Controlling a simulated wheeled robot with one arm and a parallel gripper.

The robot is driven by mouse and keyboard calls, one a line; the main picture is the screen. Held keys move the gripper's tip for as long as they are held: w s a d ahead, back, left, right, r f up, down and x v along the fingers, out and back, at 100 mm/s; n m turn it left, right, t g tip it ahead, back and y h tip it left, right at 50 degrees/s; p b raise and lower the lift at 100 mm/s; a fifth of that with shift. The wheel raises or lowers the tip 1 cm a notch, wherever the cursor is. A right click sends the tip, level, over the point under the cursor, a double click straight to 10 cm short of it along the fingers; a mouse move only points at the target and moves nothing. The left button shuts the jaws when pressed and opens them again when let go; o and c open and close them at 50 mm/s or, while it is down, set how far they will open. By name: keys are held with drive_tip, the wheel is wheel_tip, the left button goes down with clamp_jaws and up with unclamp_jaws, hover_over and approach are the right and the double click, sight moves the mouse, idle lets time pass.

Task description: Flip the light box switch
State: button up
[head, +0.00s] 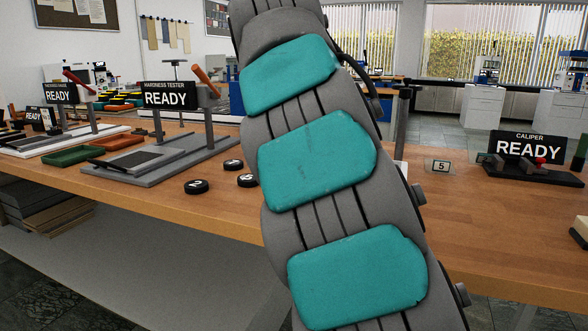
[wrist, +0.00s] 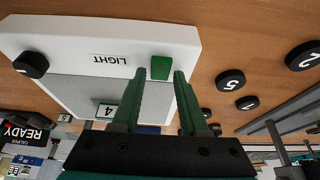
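The light box (wrist: 70,35) is white with a grey panel and the word LIGHT, seen upside down in the wrist view. Its switch (wrist: 162,62) is a small green block near the box's right end. My gripper (wrist: 160,75) is open, with its two green fingers apart and nothing held. In the wrist view the switch appears between and just beyond the fingertips; I cannot tell whether they touch it. In the head view my arm hides the light box and the gripper.
Black numbered discs (wrist: 230,80) lie on the wooden bench beside the box. Bare bench (head: 480,220) lies at right.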

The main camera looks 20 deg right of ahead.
clamp_jaws()
drive_tip(key=shift+f, duration=0.1)
drive_tip(key=shift+s+a+f+b, duration=0.1)
drive_tip(key=shift+b, duration=0.45)
drive_tip(key=shift+s+a+f+t+h+b, duration=0.1)
drive_tip(key=shift+s+f+t+h+b, duration=0.1)
drive_tip(key=shift+t+h+b, duration=0.65)
drive_tip(key=shift+s+a+r+t+h+b, duration=0.15)
drive_tip(key=shift+t+b, duration=0.25)
drive_tip(key=shift+b, duration=0.25)
drive_tip(key=shift+d+f+t+h+b, duration=0.1)
drive_tip(key=shift+t+b, duration=0.25)
drive_tip(key=shift+b, duration=0.25)
drive_tip(key=shift+r, duration=0.1)
